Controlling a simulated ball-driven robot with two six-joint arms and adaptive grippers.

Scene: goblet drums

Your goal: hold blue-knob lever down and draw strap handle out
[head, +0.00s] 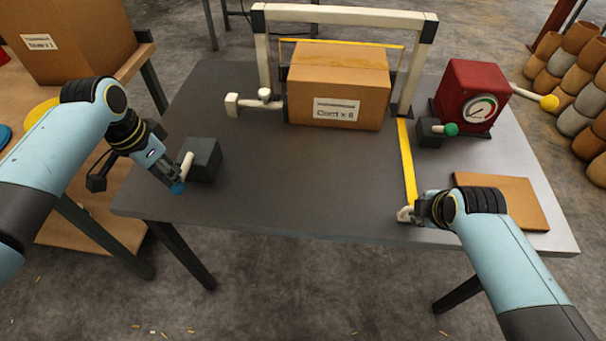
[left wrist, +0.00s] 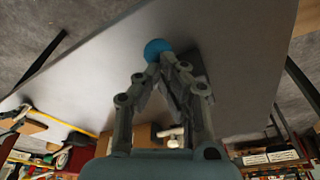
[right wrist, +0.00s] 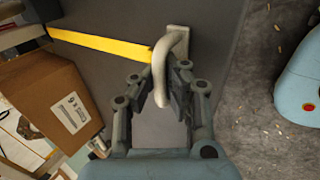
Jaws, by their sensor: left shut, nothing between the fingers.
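The blue knob (head: 177,188) tips a cream lever (head: 186,166) on a black block (head: 205,158) at the table's left. The lever slopes down toward the front. My left gripper (head: 172,180) is shut and empty, its fingertips at the knob; the left wrist view shows the knob (left wrist: 157,49) just beyond the tips. The yellow strap (head: 407,165) runs straight from the frame's right post to the cream strap handle (head: 405,213) near the front edge. My right gripper (head: 424,210) is shut on this handle (right wrist: 165,60), which shows as a curved bar between its fingers.
A cardboard box (head: 338,88) stands under a cream frame (head: 345,15), with yellow strap across behind its top. A red gauge box (head: 470,95), a green-knob lever (head: 450,129) and a brown board (head: 503,200) are at the right. The table's middle front is clear.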

